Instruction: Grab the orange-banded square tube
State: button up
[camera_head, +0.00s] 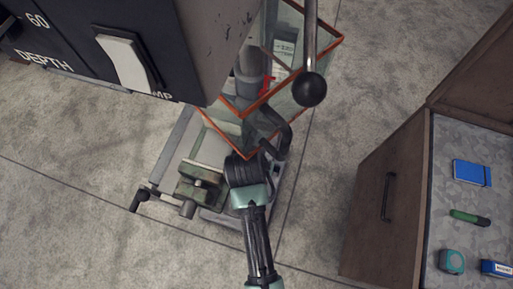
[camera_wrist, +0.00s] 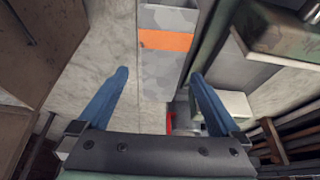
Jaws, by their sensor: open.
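A grey square tube (camera_wrist: 166,68) with an orange band (camera_wrist: 166,41) shows at the top middle of the wrist view. It runs up out of the frame, so its far end is cut off. My gripper (camera_wrist: 160,75) is open, with its two blue fingers spread. In the picture the tube lies between the fingertips, with the orange band beyond them. I see nothing held, and I cannot tell how far the tips are from the tube in depth. In the head view I cannot make out the tube or my fingers; my arm reaches to the clear guard.
A clear guard with orange edges (camera_head: 206,118) surrounds the machine's work area. A green vise (camera_head: 200,186) sits left of my arm. A dark ball-ended lever (camera_head: 309,90) hangs above. A wooden cabinet (camera_head: 388,190) stands right, with small items on top. Floor between is clear.

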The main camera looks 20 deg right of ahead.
jog(key=shift+x, duration=3.3)
jog(key=shift+w, duration=0.1)
jog(key=shift+c, duration=0.3)
jog(key=shift+r, duration=0.1)
grip_shut()
